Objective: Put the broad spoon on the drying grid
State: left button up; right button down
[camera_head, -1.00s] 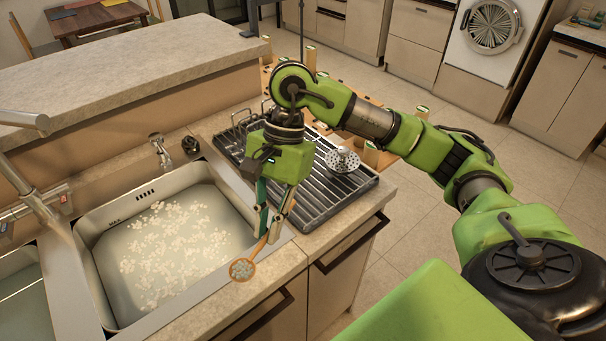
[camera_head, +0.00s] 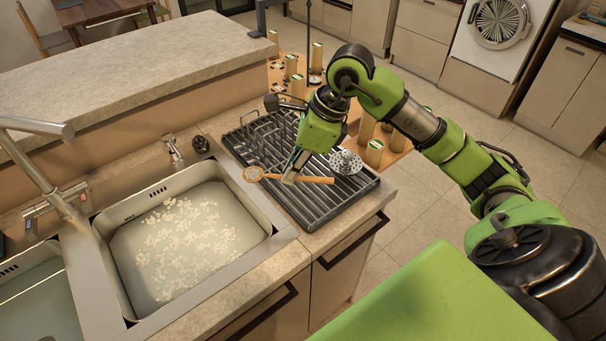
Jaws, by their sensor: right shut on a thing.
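The broad spoon (camera_head: 254,174) has an orange-brown handle and a round, light bowl. My left gripper is not in view.
A perforated metal piece (camera_head: 346,161) sits on the grid's right side. The sink (camera_head: 190,240) holds water with pale floating bits. A faucet (camera_head: 40,165) stands at the left. Several light canisters (camera_head: 374,153) stand behind the grid. The counter (camera_head: 255,285) before the grid is clear.

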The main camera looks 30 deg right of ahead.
jog(key=p, duration=0.2)
send_over(297, 187)
jog(key=s, duration=0.1)
jog(key=f, duration=0.4)
jog(key=d+f, duration=0.1)
jog(key=f, duration=0.1)
jog(key=shift+s+f, duration=0.15)
notch_tip(297, 187, down, 3)
jog(key=p, duration=0.2)
jog(key=shift+p, duration=0.3)
jog(key=shift+f, duration=0.25)
jog(key=shift+f, duration=0.1)
jog(key=shift+f+b, duration=0.15)
jog(key=shift+b, duration=0.15)
jog(key=c, duration=2.1)
grip_release()
